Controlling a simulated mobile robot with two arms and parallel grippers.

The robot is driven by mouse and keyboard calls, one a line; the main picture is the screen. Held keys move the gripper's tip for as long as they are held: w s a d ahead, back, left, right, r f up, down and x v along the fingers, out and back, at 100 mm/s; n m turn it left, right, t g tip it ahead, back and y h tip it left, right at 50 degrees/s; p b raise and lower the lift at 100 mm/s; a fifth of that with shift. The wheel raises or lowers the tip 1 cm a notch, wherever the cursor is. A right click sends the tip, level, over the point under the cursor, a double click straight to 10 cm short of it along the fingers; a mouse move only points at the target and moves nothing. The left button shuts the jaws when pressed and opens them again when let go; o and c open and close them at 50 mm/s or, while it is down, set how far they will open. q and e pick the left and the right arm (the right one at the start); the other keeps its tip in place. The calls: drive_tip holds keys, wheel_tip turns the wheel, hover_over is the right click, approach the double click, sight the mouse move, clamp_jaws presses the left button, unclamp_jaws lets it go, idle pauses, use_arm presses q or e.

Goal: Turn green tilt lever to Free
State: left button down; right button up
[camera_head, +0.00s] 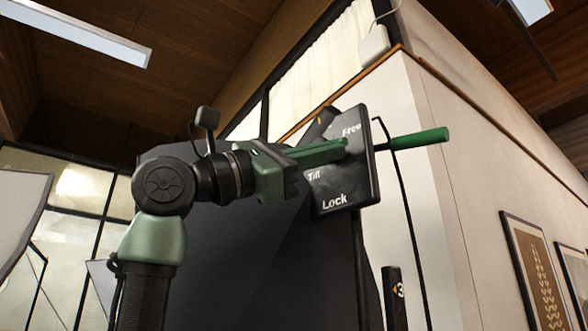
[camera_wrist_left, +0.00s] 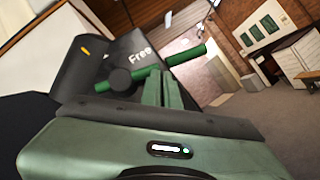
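The green tilt lever (camera_head: 420,139) sticks out to the right of a dark plate (camera_head: 340,180), pointing slightly upward. The plate reads "Free" at its top, "Tilt" at left and "Lock" at the bottom. My left gripper (camera_head: 343,148) reaches in from the left, its green fingers across the plate's face. In the left wrist view the lever (camera_wrist_left: 187,54) runs past the fingertips (camera_wrist_left: 161,76), beside a dark round hub (camera_wrist_left: 121,79). The fingers are close together at the lever; whether they clamp it is hidden. My right gripper is not in view.
A large dark panel (camera_head: 260,260) stands behind and below the plate. A black post marked 3 (camera_head: 394,300) rises at lower right. A pale wall (camera_head: 450,210) stands behind. The space right of the lever's tip looks clear.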

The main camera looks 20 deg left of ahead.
use_arm(q)
drive_tip(key=shift+f, duration=0.1)
drive_tip(key=b+v, duration=0.4)
drive_tip(key=v, duration=0.3)
drive_tip(key=shift+s+a, duration=0.2)
drive_tip(key=shift+a, duration=0.1)
drive_tip(key=shift+f, duration=0.1)
